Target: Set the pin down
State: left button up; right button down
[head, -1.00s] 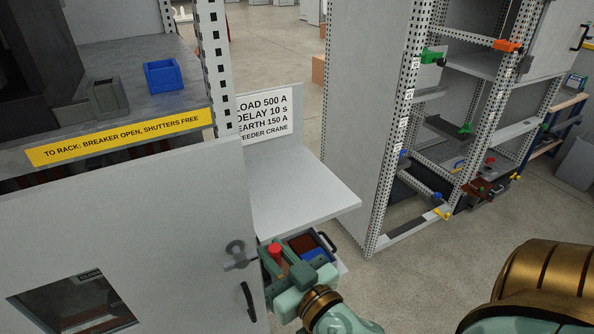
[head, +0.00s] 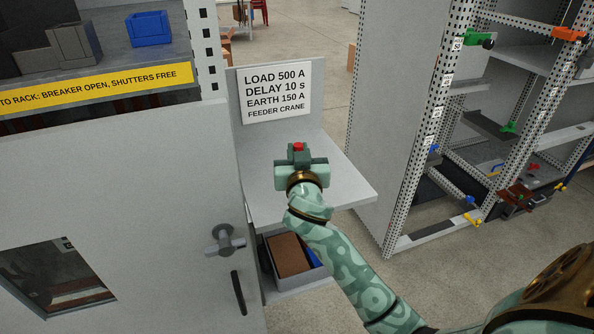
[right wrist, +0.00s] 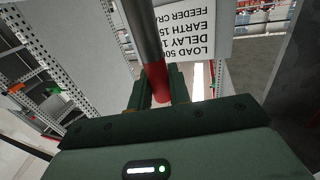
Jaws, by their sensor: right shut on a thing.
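The pin shows as a small red end (head: 298,147) between the fingertips of my right gripper (head: 299,155) in the head view. In the right wrist view the pin (right wrist: 144,38) has a grey metal shaft and a red part, and the right gripper (right wrist: 159,88) is shut on it. The gripper holds the pin over the grey shelf (head: 345,180) that juts out under the white label sign (head: 276,93). Whether the pin touches the shelf is hidden. My left gripper is not in view.
A cabinet door (head: 120,180) with a round knob (head: 224,240) and black handle stands at left. A perforated rack (head: 440,130) stands at right. The shelf's right part is bare.

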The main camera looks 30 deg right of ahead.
notch_tip(320, 180, down, 4)
jog(key=shift+a+f+b, duration=0.1)
jog(key=shift+b, duration=0.45)
jog(key=c, duration=1.3)
grip_release()
jog(key=shift+f, duration=0.1)
jog(key=shift+s+a, duration=0.1)
jog(key=shift+s, duration=0.1)
jog(key=v, duration=1.1)
jog(key=shift+s+r, duration=0.25)
jog(key=shift+s, duration=0.1)
